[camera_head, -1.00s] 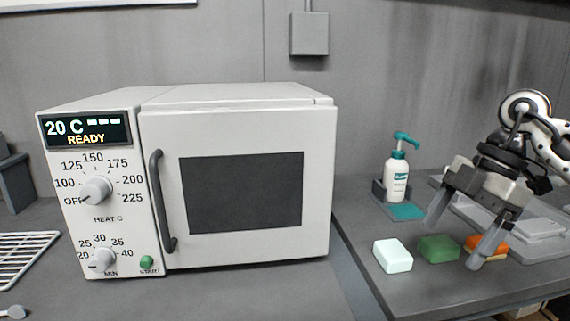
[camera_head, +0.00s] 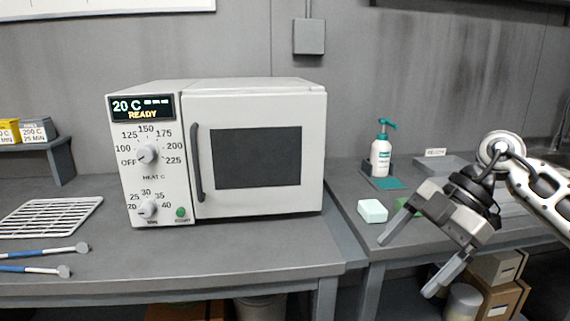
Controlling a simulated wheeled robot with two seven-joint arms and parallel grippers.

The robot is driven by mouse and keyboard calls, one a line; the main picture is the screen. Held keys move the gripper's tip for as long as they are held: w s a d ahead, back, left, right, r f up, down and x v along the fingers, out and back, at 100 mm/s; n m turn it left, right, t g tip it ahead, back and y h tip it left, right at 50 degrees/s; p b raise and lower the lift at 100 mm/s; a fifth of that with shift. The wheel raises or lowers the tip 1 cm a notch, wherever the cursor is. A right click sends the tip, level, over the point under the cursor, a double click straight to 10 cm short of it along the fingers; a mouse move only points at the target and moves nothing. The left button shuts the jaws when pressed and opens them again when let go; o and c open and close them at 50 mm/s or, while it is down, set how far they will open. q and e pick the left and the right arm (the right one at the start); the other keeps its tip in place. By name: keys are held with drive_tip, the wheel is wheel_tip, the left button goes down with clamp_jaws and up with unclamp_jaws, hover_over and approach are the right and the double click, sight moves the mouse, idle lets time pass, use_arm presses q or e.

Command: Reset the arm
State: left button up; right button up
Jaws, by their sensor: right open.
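My right gripper (camera_head: 411,253) is at the right of the head view, its two fingers spread apart and empty. It is in front of the right bench's front edge, pointing down and to the left. It partly covers a green block (camera_head: 401,204); a pale mint block (camera_head: 372,211) lies just left of it on the bench. The orange block cannot be seen now. My left gripper is not in view.
A white oven (camera_head: 315,150) with its door shut stands on the left bench, showing 20 C and READY. A pump bottle (camera_head: 381,157) stands behind the blocks. A wire rack (camera_head: 50,216) and blue-handled tools (camera_head: 35,254) lie at the left. Boxes (camera_head: 500,300) sit below the right bench.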

drive_tip(key=s+a+f+n+t+y, duration=0.1)
drive_tip(key=s+a+y, duration=0.2)
drive_tip(key=a+y, duration=0.45)
drive_tip(key=s+a+t+y, duration=0.1)
drive_tip(key=s+a+y, duration=0.1)
drive_tip(key=a+y, duration=0.55)
drive_tip(key=w+d+f+m+t+h, duration=0.25)
drive_tip(key=f+m+t+h, duration=0.45)
drive_tip(key=m+t, duration=0.8)
drive_tip(key=s+d+f+m+g+h, duration=0.2)
drive_tip(key=s+f+h, duration=0.4)
drive_tip(key=f, duration=0.4)
drive_tip(key=s+d+f+m+g+h, duration=0.3)
drive_tip(key=s+d+f+m+h, duration=0.1)
drive_tip(key=s+f, duration=0.4)
wheel_tip(320, 180, down, 2)
drive_tip(key=shift+s+d+f+h, duration=0.25)
drive_tip(key=shift+d+h, duration=0.2)
drive_tip(key=shift+h, duration=0.55)
